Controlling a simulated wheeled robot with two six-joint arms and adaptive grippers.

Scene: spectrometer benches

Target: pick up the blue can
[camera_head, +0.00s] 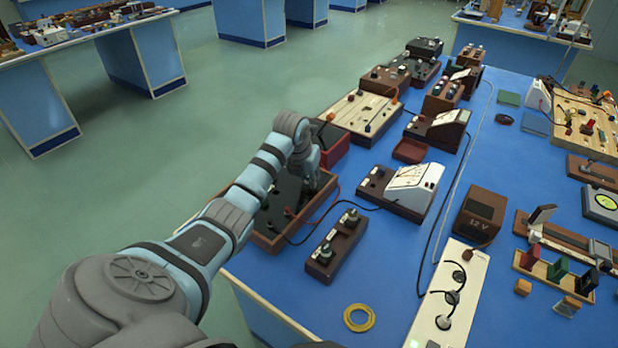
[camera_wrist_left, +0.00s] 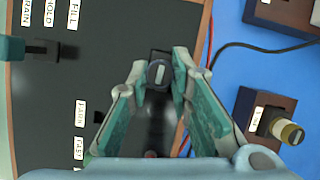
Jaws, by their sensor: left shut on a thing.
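I see no blue can in either view. My left gripper (camera_head: 312,178) reaches down over a wooden-framed black panel box (camera_head: 262,240) at the left edge of the blue bench. In the left wrist view its fingertips (camera_wrist_left: 161,82) are closed about a small dark knob (camera_wrist_left: 158,73) with a pale mark on top. The knob sits over the black panel (camera_wrist_left: 110,50); the fingers hide its sides, and I cannot tell whether it is fixed there. My right gripper is not in view.
A brown two-terminal block (camera_head: 337,245) and a white-faced meter (camera_head: 411,187) stand right of the panel box. A red open box (camera_head: 333,146) is behind it. A yellow ring (camera_head: 359,317) lies near the front edge. Wires cross the blue bench.

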